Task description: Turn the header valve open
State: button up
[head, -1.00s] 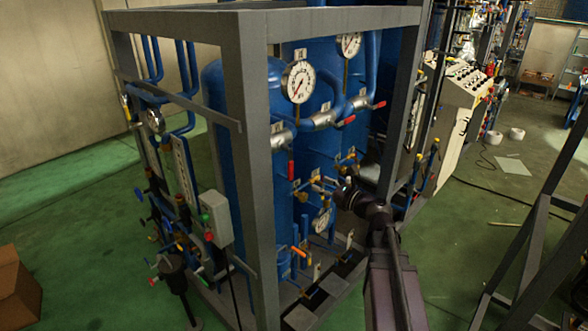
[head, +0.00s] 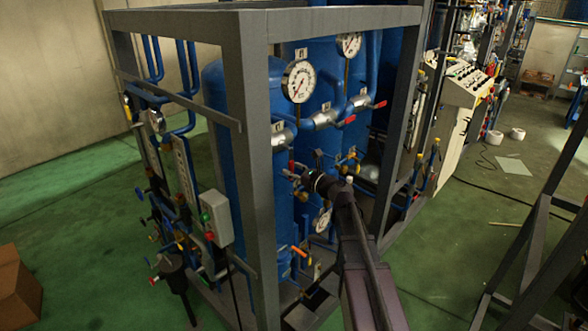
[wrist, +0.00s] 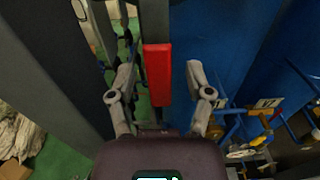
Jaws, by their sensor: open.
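A red valve handle (wrist: 158,75) hangs down lengthwise in the middle of the wrist view. In the head view its red end shows (head: 291,165) below a silver pipe section at the front blue tank (head: 235,150). My gripper (wrist: 160,82) is open, with one grey finger on the left of the handle and one on the right. Gaps show between the handle and both fingers in that view. How deep the handle sits between them I cannot tell. In the head view my gripper (head: 291,174) is at the handle's lower end, partly hidden by the wrist.
A grey frame post (head: 253,180) stands close left of my gripper. More red-handled valves (head: 345,121) sit to the right on the rear tank's pipes. A round gauge (head: 299,81) is above. Small blue pipes and yellow fittings (wrist: 268,116) lie at the right.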

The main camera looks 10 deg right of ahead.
jog(key=shift+w+a, duration=0.3)
jog(key=shift+w, duration=0.1)
